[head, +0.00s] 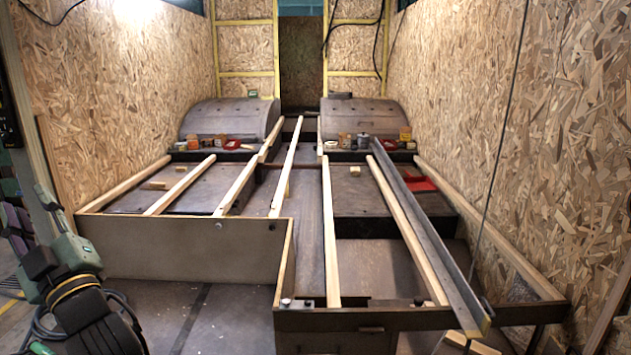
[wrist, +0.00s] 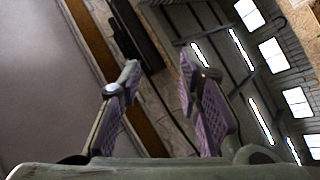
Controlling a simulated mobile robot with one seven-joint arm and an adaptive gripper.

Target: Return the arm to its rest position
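My gripper shows in the wrist view (wrist: 158,80), with its two purple-padded fingers apart and nothing between them. In the head view, my green and black arm is folded at the lower left. My gripper (head: 17,222) shows there at the left edge, partly cut off by the frame. It stands beside the left wall, apart from the wooden frame.
A wooden bed frame (head: 180,248) with long slats fills the middle. Two wheel arches (head: 232,120) (head: 362,117) stand behind it, with small boxes and red trays in front. Chipboard walls (head: 570,130) close both sides. Bare floor (head: 222,318) lies at the front left.

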